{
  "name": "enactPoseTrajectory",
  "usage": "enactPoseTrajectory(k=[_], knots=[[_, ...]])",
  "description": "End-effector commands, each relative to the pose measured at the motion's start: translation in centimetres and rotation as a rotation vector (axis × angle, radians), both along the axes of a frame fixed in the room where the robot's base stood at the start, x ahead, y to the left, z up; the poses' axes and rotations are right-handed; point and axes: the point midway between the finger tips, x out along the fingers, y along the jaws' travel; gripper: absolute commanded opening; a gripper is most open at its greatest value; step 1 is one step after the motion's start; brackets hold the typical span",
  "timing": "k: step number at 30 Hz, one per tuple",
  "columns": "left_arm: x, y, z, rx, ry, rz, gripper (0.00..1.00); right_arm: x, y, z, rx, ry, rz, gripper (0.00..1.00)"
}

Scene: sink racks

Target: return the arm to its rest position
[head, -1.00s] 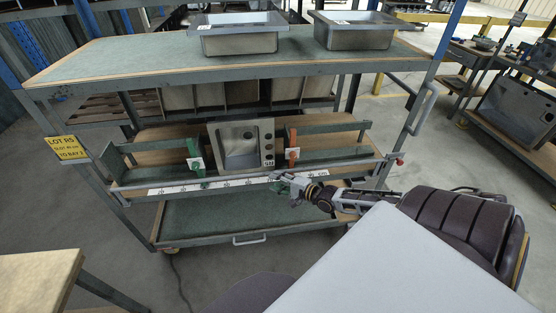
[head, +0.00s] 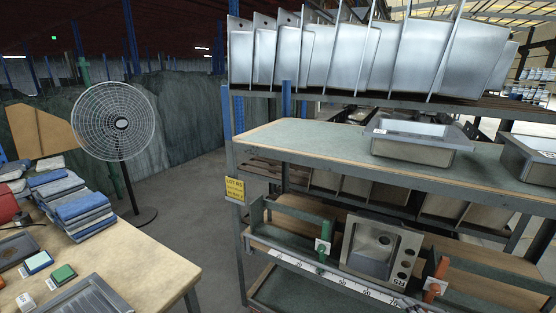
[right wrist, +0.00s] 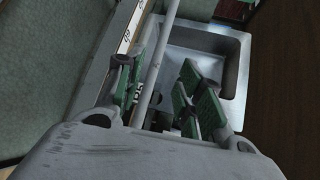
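My right gripper (right wrist: 160,85) shows in the right wrist view with its two green-padded fingers spread apart. A thin grey bar (right wrist: 158,55) runs across the view between the fingers, and I see nothing gripped. A steel sink (right wrist: 205,50) lies beyond the fingers. My right arm is at most a sliver at the bottom edge there. My left gripper is not in view.
Upright sinks fill a shelf behind. A wooden table (head: 150,262) with stacked cloths (head: 80,210) stands at left, near a standing fan (head: 113,122).

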Motion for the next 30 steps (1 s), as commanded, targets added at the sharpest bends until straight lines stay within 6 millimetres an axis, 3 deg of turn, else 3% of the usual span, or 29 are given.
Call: enactPoseTrajectory(k=[11,17,23,30], knots=[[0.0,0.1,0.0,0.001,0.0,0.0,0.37,-0.4,0.1,-1.3,-0.383,-0.043,0.11,0.37],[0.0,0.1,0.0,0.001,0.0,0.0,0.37,-0.9,-0.6,-2.9,-0.645,-0.055,0.199,0.37],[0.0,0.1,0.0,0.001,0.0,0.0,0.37,-1.9,-3.5,-5.9,-0.939,-0.035,0.295,0.37],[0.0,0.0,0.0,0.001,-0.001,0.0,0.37,-4.2,-9.2,-10.5,-1.312,0.033,0.44,0.37]])
